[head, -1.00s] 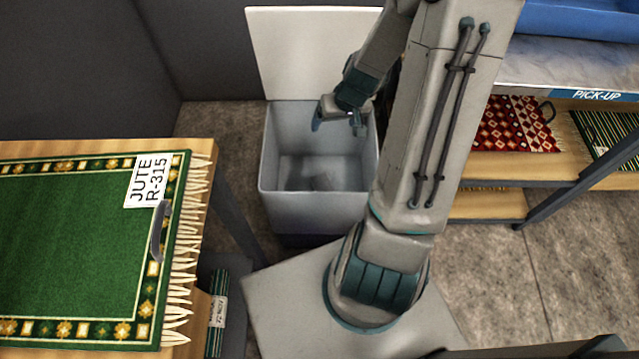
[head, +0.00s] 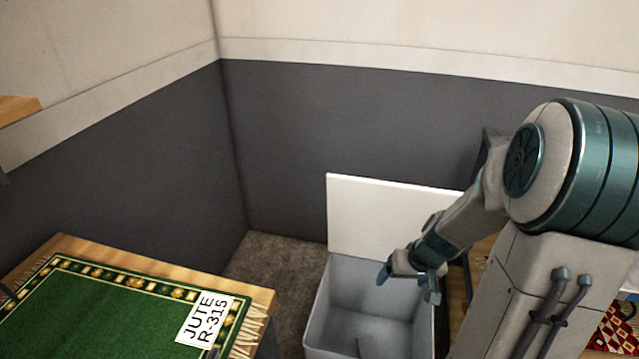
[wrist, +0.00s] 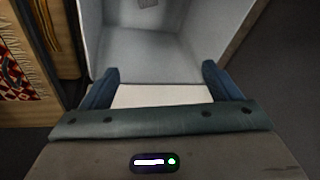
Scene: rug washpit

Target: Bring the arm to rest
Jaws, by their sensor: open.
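My gripper (head: 408,284) is open and empty in the head view, above the open grey bin and in front of its raised white lid. In the wrist view my gripper (wrist: 160,85) shows both dark blue fingers spread wide with nothing between them. My arm comes in from the right of the head view, bent at a large teal joint, with the gripper end angled down to the left.
The grey bin (head: 318,325) has its white lid (head: 375,215) standing up at the back. A table (head: 262,300) at lower left bears a green rug (head: 90,310) tagged JUTE R-315. Dark walls meet in a corner behind. A red patterned rug (head: 622,325) lies at lower right.

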